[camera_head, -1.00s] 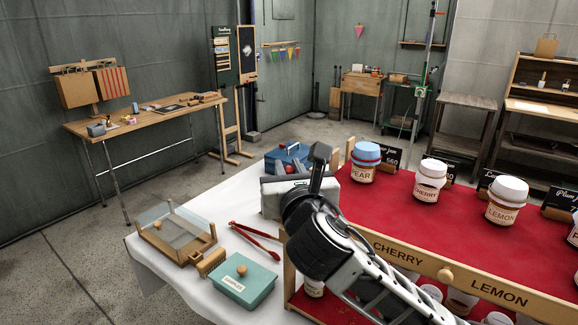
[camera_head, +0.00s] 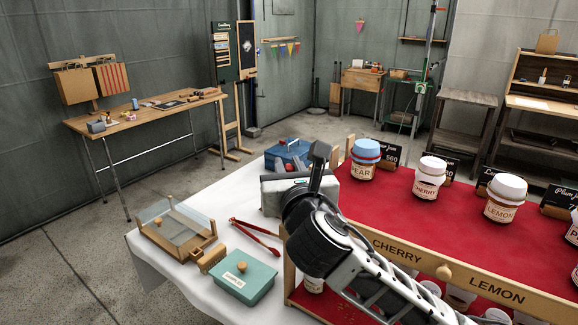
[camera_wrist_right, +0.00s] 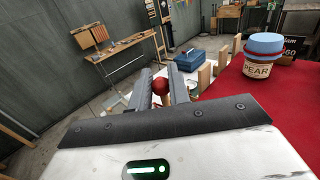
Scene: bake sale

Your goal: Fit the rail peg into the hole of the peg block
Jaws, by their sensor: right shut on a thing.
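My right gripper (camera_head: 291,166) reaches away over the left end of the red-topped stand. In the right wrist view its two fingers (camera_wrist_right: 161,88) are shut on a round red piece, which looks like the head of the rail peg (camera_wrist_right: 161,86). Pale wooden blocks stand just right of the fingers (camera_wrist_right: 205,76), by the stand's edge, and also show in the head view (camera_head: 334,158). I cannot tell which is the peg block, and no hole shows. The peg looks apart from them. My left gripper is out of view.
A blue box (camera_head: 272,160) lies beyond the gripper. The pear jar (camera_head: 362,172) stands right of the blocks, with cherry and lemon jars further right. Red tongs (camera_head: 255,236), a teal box (camera_head: 247,284) and a glass-lidded case (camera_head: 160,243) occupy the white table.

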